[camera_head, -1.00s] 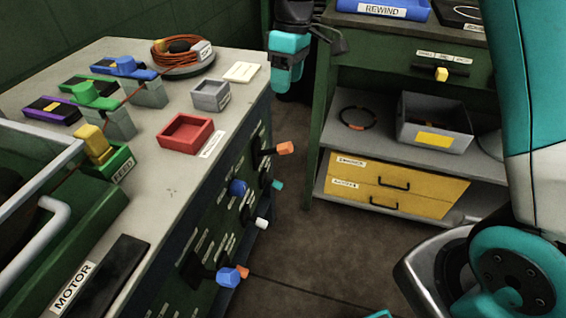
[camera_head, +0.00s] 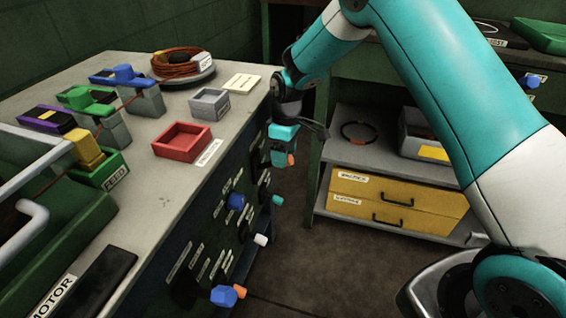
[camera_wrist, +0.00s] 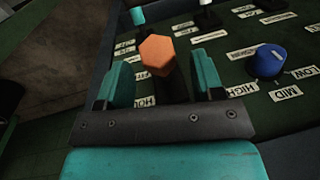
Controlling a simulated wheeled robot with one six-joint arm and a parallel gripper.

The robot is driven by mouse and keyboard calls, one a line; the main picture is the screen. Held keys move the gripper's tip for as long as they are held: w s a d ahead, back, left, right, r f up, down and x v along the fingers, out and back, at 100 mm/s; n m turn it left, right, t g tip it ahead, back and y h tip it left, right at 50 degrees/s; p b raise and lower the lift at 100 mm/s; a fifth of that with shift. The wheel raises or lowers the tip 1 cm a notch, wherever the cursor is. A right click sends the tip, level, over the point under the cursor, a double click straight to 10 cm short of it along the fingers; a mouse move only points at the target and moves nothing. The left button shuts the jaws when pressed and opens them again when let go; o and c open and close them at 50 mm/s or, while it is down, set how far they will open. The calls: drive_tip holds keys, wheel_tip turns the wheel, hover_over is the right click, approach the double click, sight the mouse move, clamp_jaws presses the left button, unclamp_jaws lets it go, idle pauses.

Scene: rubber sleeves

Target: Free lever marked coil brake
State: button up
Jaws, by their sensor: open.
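A lever with an orange six-sided knob (camera_wrist: 157,52) shows between my gripper's teal fingers in the wrist view. It also peeks out beside the gripper in the head view (camera_head: 291,160). My gripper (camera_wrist: 163,75) is open, with one finger on each side of the knob; I cannot tell whether either touches it. In the head view my gripper (camera_head: 283,148) hangs at the far end of the bench's front panel. No label reading coil brake is legible, so I cannot tell which lever bears it. A label partly hidden behind the gripper shows "HO".
Other panel controls are a teal-tipped lever (camera_head: 277,200), a white-tipped lever (camera_head: 260,240), a blue-knobbed lever (camera_head: 224,296) and a round blue dial (camera_wrist: 267,61). A red tray (camera_head: 182,142) sits on the bench. Yellow drawers (camera_head: 390,200) stand right, across open floor.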

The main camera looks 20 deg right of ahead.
drive_tip(key=shift+s+a+f, duration=0.15)
drive_tip(key=shift+f, duration=1.2)
clamp_jaws()
